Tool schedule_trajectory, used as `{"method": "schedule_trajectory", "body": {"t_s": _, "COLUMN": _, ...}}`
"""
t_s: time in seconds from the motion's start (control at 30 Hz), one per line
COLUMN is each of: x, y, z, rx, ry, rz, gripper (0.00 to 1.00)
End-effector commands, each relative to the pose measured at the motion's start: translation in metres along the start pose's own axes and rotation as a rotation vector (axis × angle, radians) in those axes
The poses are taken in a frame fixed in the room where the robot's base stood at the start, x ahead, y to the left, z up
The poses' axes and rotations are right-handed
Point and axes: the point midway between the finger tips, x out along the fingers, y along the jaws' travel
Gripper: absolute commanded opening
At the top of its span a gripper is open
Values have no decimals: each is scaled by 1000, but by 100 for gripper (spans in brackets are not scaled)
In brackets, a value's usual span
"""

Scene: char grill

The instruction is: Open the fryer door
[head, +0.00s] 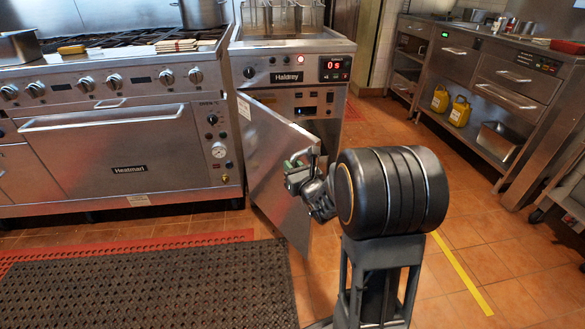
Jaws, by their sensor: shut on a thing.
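The fryer (285,62) is a steel cabinet marked Haldrey, with baskets on top and a red display reading 0 s. Its door (268,165) is partly open, hinged on the left, with its free edge swung out toward me. My gripper (303,160) is at the upper right of the door, by its free edge, and is shut on the door there. The exact grip and any handle are hidden behind the gripper. My dark arm covers the floor to the right of the door. Part of the fryer's inside shows behind the door's top edge.
A Heatmarl range (125,140) stands directly left of the fryer. A black perforated mat (150,290) with a red edge lies on the tiled floor in front. A steel counter (500,85) with yellow jugs (459,111) is at right.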

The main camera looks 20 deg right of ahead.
Motion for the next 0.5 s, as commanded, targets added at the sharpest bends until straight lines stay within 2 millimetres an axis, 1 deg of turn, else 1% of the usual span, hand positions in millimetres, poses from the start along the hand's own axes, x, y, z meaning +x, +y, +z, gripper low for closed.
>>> {"method": "schedule_trajectory", "body": {"t_s": 0.33, "x": 0, "y": 1, "z": 1, "rx": 1, "ry": -1, "rz": -2, "gripper": 0}}
{"method": "schedule_trajectory", "body": {"t_s": 0.37, "x": 0, "y": 1, "z": 1, "rx": 1, "ry": -1, "rz": -1, "gripper": 20}}
{"method": "schedule_trajectory", "body": {"t_s": 0.5, "x": 0, "y": 1, "z": 1, "rx": 1, "ry": -1, "rz": 1, "gripper": 33}}
